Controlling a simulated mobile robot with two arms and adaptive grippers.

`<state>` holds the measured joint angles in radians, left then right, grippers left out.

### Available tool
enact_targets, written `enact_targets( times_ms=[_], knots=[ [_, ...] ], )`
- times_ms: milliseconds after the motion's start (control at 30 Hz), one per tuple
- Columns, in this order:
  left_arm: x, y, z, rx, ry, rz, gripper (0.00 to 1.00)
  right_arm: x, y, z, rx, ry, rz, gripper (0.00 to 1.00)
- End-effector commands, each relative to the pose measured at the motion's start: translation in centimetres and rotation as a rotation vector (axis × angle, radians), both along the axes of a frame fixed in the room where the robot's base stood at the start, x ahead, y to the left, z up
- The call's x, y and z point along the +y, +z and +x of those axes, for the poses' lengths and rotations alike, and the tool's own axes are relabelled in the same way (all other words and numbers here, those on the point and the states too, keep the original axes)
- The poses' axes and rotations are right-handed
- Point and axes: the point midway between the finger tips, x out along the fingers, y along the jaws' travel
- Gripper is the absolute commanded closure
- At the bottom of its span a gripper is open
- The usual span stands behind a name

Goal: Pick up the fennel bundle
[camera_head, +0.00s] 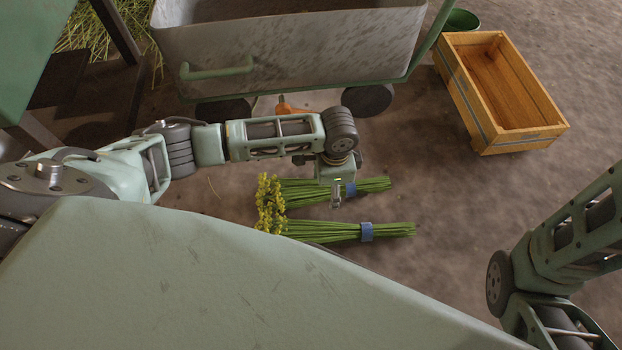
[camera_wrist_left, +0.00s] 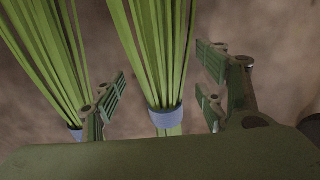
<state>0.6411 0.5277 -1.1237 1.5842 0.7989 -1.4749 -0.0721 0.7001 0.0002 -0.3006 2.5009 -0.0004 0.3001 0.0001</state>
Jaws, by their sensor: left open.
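Two fennel bundles lie on the ground side by side, with long green stalks, yellow flower heads at the left end and a blue band each. The upper fennel bundle (camera_head: 372,184) is partly hidden by my left gripper (camera_head: 336,204), which hangs over it. The lower fennel bundle (camera_head: 325,230) lies clear below it. In the left wrist view, one bundle's stalks (camera_wrist_left: 155,50) and band run between the open, empty fingers of my left gripper (camera_wrist_left: 160,95). The other bundle (camera_wrist_left: 42,55) lies outside the left finger. My right gripper is not visible.
An empty wooden crate (camera_head: 460,88) stands at the upper right. A grey metal cart (camera_head: 290,55) with dark wheels stands behind my left arm. A green bucket (camera_head: 461,20) is beyond the crate. Bare ground lies between the bundles and the crate.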

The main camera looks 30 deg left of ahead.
Motion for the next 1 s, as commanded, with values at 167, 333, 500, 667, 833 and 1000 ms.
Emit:
enact_targets(
  times_ms=[167, 333, 500, 667, 833, 1000],
  knots=[
    [0.01, 0.12, 0.02, 0.000, 0.000, 0.000, 0.39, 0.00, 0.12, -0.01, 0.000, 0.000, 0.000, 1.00],
    [0.01, 0.12, 0.01, 0.000, 0.000, 0.000, 0.54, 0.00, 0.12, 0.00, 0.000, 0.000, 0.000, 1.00],
    [0.00, 0.10, -0.02, 0.000, 0.000, 0.000, 0.69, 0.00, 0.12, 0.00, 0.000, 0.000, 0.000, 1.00],
    [-0.03, 0.08, -0.06, 0.001, 0.000, -0.001, 0.83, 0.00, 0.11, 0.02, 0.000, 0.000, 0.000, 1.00],
    [-0.05, 0.10, -0.05, 0.002, 0.000, -0.001, 0.92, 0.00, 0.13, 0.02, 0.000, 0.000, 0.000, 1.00],
    [-0.04, 0.14, -0.06, 0.001, 0.001, -0.001, 0.93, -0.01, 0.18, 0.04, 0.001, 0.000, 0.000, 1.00]
  ],
)
